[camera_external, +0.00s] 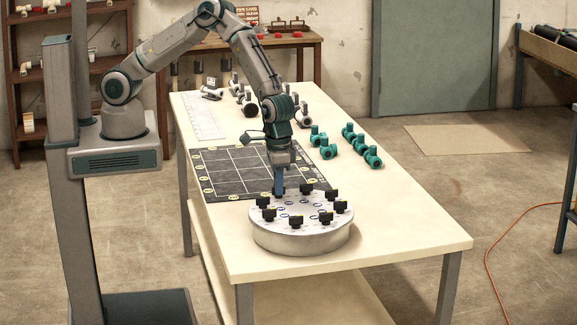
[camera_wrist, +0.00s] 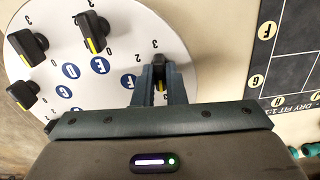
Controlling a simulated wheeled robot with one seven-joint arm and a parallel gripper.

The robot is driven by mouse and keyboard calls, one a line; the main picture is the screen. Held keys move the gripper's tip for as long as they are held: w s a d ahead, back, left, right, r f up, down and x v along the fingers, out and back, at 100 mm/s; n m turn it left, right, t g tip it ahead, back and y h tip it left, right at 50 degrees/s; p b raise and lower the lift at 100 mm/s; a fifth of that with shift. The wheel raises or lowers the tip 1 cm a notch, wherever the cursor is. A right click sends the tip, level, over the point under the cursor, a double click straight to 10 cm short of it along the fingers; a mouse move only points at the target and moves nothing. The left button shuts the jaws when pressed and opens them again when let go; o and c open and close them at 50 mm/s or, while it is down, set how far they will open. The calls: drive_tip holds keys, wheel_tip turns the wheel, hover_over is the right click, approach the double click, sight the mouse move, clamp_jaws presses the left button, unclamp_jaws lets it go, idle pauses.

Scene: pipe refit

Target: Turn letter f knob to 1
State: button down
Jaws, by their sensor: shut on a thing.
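A round, pale grey dial plate (camera_external: 301,238) stands on the table and carries several black knobs around its rim. My gripper (camera_external: 279,190) points down at the far-left part of its rim. In the wrist view my gripper (camera_wrist: 161,72) has its two fingers shut on the black letter F knob (camera_wrist: 160,85), beside the blue F label (camera_wrist: 129,81). The knob's yellow stripe shows between the fingers. The fingers hide most of the knob. Small digits surround it, but I cannot tell which one the stripe points at.
Neighbouring knobs (camera_wrist: 92,30) stand close on the left in the wrist view. A black grid mat (camera_external: 222,190) lies behind the plate. Green fittings (camera_external: 327,149) and grey fittings stand farther back. The table's near right part is clear.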

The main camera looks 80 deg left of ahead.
drive_tip(key=m+b, duration=0.3)
drive_tip(key=m, duration=0.2)
drive_tip(key=shift+f+b, duration=0.1)
drive_tip(key=shift+b, duration=0.3)
drive_tip(key=m+b, duration=0.2)
drive_tip(key=m, duration=0.3)
drive_tip(key=shift+m, duration=0.3)
drive_tip(key=c, duration=1.5)
unclamp_jaws()
drive_tip(key=shift+r, duration=0.2)
wheel_tip(320, 180, up, 14)
drive_tip(key=shift+f+b, duration=0.15)
drive_tip(key=shift+b, duration=0.65)
